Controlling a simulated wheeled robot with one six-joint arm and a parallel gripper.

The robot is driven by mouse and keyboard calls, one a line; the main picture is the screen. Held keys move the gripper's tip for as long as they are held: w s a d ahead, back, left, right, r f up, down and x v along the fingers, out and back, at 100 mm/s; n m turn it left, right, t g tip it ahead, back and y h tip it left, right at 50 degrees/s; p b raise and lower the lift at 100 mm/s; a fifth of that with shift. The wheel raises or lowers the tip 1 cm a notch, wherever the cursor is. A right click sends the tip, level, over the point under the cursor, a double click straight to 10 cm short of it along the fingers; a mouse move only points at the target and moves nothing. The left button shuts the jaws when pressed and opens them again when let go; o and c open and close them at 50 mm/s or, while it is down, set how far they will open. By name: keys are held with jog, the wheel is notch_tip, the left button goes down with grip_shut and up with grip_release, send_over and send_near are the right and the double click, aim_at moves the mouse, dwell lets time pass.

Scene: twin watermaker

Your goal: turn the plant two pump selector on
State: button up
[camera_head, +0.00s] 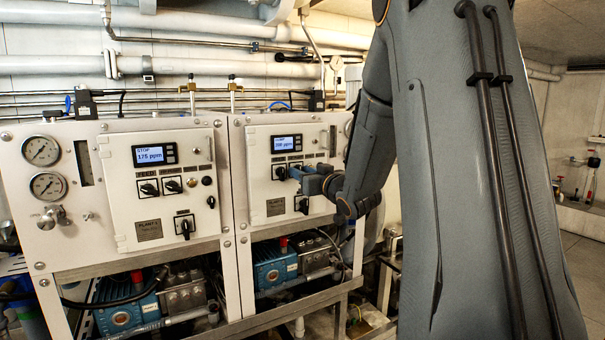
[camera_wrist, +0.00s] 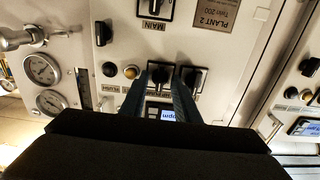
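My gripper (camera_wrist: 161,82) reaches the right-hand control panel. In the wrist view, which shows this panel upside down, a plate reads PLANT 2 (camera_wrist: 213,14). The fingers are apart, one on each side of a black rotary selector (camera_wrist: 160,72), whose label is partly covered. Whether they touch its knob cannot be told. A second black selector (camera_wrist: 193,79) sits just right of the fingers; it shows in the head view (camera_head: 281,173) left of my gripper (camera_head: 297,172). The selector at my fingers is hidden in the head view. The lit display (camera_head: 286,143) reads ppm.
The MAIN selector (camera_head: 302,204) is below my gripper on the same panel. The left panel (camera_head: 122,170) has its own display and selectors. Pressure gauges (camera_wrist: 42,69) and a valve handle (camera_wrist: 17,42) show beside the panel. Blue pumps (camera_head: 275,266) sit below.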

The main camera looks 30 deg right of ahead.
jog(key=s+b, duration=0.2)
jog(key=s, duration=0.5)
jog(key=shift+s+d, duration=0.15)
jog(key=shift+s, duration=0.25)
jog(key=shift+f, duration=0.1)
